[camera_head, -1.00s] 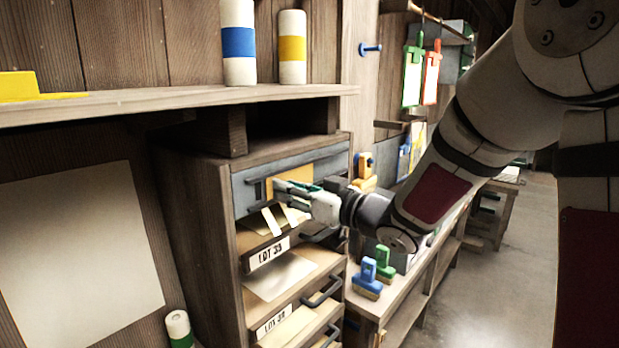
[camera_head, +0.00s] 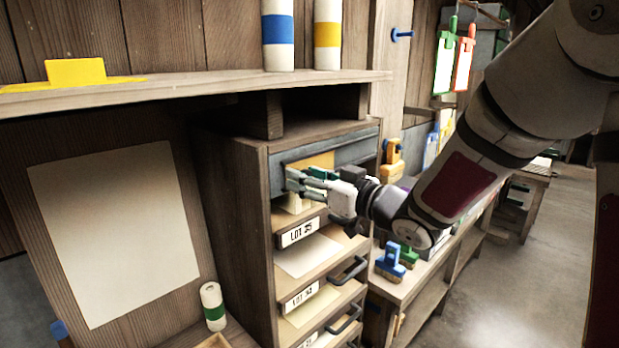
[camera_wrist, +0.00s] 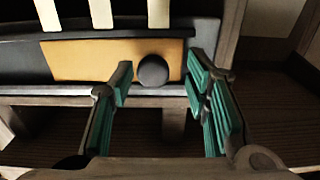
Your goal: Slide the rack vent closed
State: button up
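The rack vent is a grey panel (camera_head: 352,152) across the top of the wooden rack, with an orange-yellow slide plate (camera_head: 322,161) in it. In the wrist view the slide plate (camera_wrist: 95,62) has a round black knob (camera_wrist: 153,71) near its right end. Pale upright strips (camera_wrist: 101,14) show above the plate. My gripper (camera_head: 292,182) is in front of the vent and hides part of it. In the wrist view my gripper (camera_wrist: 160,85) is open, its green-padded fingers on either side of the knob and apart from it. Whether the fingertips reach the knob's depth is unclear.
Below the vent are several rack shelves with lot labels (camera_head: 299,232) and dark handles (camera_head: 348,271). A wooden shelf (camera_head: 190,88) overhangs at the upper left. Blue and green brushes (camera_head: 391,262) stand on the bench at right. Open floor (camera_head: 480,295) lies farther right.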

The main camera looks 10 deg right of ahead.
jog(key=v, duration=1.2)
jog(key=shift+w, duration=0.1)
jog(key=s+d+m+g+h, duration=0.2)
jog(key=s+d+m+h, duration=0.35)
jog(key=d+h, duration=0.55)
jog(key=s+a+f+m+g, duration=0.1)
jog(key=s+a+g, duration=0.2)
jog(key=s, duration=0.5)
jog(key=s+a+f+g, duration=0.2)
jog(key=s+a+g, duration=0.2)
jog(key=s, duration=0.5)
jog(key=shift+a+m, duration=0.35)
jog(key=shift+a, duration=0.45)
jog(key=shift+f, duration=0.15)
